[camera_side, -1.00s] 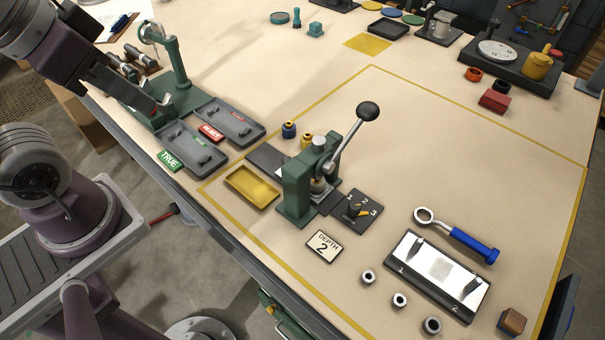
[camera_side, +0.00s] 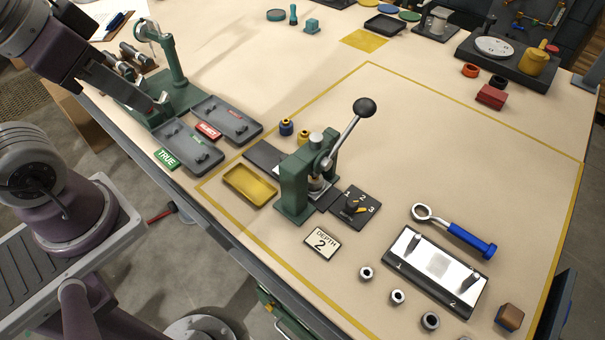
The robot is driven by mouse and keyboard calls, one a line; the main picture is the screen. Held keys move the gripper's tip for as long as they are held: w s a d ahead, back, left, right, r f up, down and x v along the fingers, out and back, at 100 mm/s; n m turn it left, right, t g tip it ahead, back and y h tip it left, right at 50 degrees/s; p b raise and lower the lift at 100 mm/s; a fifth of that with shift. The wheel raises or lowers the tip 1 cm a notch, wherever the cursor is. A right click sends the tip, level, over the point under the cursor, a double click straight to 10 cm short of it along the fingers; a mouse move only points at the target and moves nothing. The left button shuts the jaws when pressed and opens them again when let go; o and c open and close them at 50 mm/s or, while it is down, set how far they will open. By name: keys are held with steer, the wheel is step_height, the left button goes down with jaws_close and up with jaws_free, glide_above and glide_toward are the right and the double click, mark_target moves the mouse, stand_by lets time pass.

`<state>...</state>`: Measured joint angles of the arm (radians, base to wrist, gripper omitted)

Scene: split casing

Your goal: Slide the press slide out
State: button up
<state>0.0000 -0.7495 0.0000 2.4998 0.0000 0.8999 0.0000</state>
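The green press (camera_side: 294,185) stands upright near the middle of the table. Its lever, with a black knob (camera_side: 364,107), points up and to the right. A dark flat slide (camera_side: 264,156) shows behind and left of the press, and a dark strip (camera_side: 328,200) shows on its right; the press body hides whether they join. A small metal part sits under the ram. My gripper (camera_side: 150,102) is at the upper left, in front of another green fixture and far from the press. Its finger gap is not clear, and nothing is visibly held.
A yellow tray (camera_side: 249,186) lies left of the press. A numbered dial plate (camera_side: 355,206) and a "DEPTH 2" card (camera_side: 322,243) lie right and front. Two grey trays (camera_side: 187,147) (camera_side: 228,119) lie between my gripper and the press.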

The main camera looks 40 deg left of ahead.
steer(key=o, duration=0.7)
steer(key=shift+m+g, duration=0.3)
steer(key=shift+g, duration=0.5)
steer(key=w, duration=0.5)
steer(key=w+f, duration=0.1)
steer(key=w, duration=0.2)
steer(key=shift+w+d, duration=0.1)
steer(key=shift+d, duration=0.15)
steer(key=m+g, duration=0.1)
steer(key=g, duration=0.2)
glide_above(285, 156)
steer(key=s, duration=0.2)
step_height(285, 156, down, 15)
steer(key=shift+g, duration=0.5)
steer(key=f, duration=0.4)
steer(key=w+f, duration=0.1)
steer(key=f, duration=0.8)
steer(key=shift+w, duration=0.4)
steer(key=shift+f, duration=0.4)
jaws_close()
